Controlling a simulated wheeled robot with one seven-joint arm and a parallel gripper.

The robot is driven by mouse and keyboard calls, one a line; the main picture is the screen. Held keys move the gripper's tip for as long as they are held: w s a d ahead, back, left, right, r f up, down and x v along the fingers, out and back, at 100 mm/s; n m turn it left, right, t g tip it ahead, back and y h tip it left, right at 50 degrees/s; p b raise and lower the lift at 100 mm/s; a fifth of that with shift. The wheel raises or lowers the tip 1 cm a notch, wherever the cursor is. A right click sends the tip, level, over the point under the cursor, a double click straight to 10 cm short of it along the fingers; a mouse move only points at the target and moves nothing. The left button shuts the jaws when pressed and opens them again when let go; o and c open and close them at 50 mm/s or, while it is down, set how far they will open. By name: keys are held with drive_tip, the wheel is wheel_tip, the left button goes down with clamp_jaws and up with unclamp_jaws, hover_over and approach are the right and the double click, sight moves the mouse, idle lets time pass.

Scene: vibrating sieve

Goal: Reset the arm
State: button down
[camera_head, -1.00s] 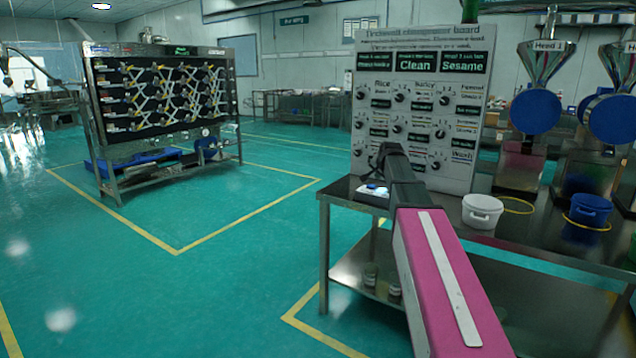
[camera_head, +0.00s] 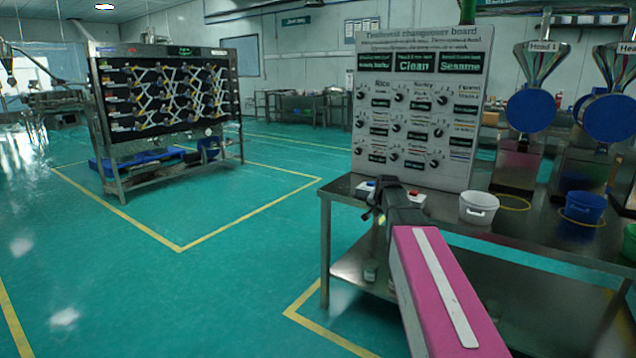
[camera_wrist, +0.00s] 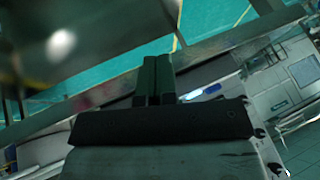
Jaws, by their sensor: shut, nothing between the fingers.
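My gripper (camera_head: 374,212) is at the end of my arm, in front of the metal table's left end in the head view. In the wrist view its two dark fingers (camera_wrist: 154,78) lie side by side, shut and empty. The changeover board (camera_head: 421,105), white with several knobs and dark labels, stands upright on the table behind my gripper. My arm hides part of the table and the lower shelf.
The metal table (camera_head: 341,185) holds a white bucket (camera_head: 479,209) and a blue bucket (camera_head: 585,207). Hoppers with blue discs (camera_head: 531,106) stand at the right. A metal rack (camera_head: 165,100) stands at the left. The green floor (camera_head: 240,275) left of the table is clear.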

drive_tip(key=s+a+f+n+g, duration=0.2)
drive_tip(key=s+f+n+g, duration=0.1)
drive_tip(key=s+f, duration=0.8)
drive_tip(key=s+a+f+n+g, duration=0.2)
drive_tip(key=s+f, duration=0.9)
drive_tip(key=s, duration=0.7)
drive_tip(key=shift+s+n+g, duration=0.4)
drive_tip(key=shift+n+g, duration=0.3)
drive_tip(key=shift+g, duration=0.2)
